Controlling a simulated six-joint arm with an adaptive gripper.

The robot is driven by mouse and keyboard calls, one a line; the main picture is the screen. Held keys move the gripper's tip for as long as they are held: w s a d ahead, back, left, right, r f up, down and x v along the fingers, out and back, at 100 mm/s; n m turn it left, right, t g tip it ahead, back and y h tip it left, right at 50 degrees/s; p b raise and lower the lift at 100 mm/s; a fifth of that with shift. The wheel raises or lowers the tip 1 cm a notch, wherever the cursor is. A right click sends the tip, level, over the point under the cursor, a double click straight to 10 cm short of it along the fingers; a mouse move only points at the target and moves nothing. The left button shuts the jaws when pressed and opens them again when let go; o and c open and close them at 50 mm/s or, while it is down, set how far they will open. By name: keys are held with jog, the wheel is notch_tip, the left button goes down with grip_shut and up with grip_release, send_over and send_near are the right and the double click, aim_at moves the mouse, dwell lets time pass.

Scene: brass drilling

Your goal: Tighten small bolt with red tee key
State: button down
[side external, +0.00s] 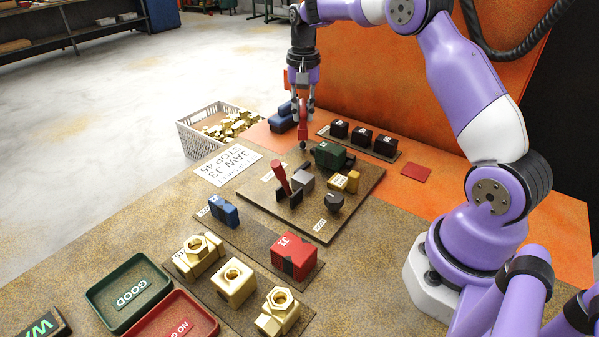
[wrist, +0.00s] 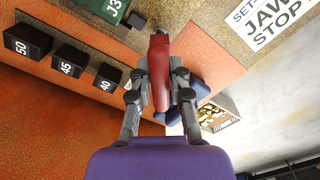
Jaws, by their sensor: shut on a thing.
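My gripper (side external: 303,108) points down above the far edge of the brown fixture plate (side external: 350,207). It is shut on the red tee key (side external: 303,131), whose lower end hangs close to the green block (side external: 330,155); I cannot tell if it touches anything. In the wrist view the red key (wrist: 159,68) sits between the two grey fingers, and the green block (wrist: 103,8) is at the top edge. I cannot make out the small bolt in either view.
Black numbered blocks (side external: 361,136) stand right of my gripper. Blue blocks (side external: 284,117) and a white crate of brass parts (side external: 212,125) are to the left. A red lever (side external: 281,177) rises from the plate. Brass parts (side external: 234,284) and the red J1 block (side external: 294,256) stand nearer.

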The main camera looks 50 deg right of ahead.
jog(key=n, duration=1)
jog(key=shift+f, duration=1.15)
dwell(2.7)
jog(key=shift+m, duration=1)
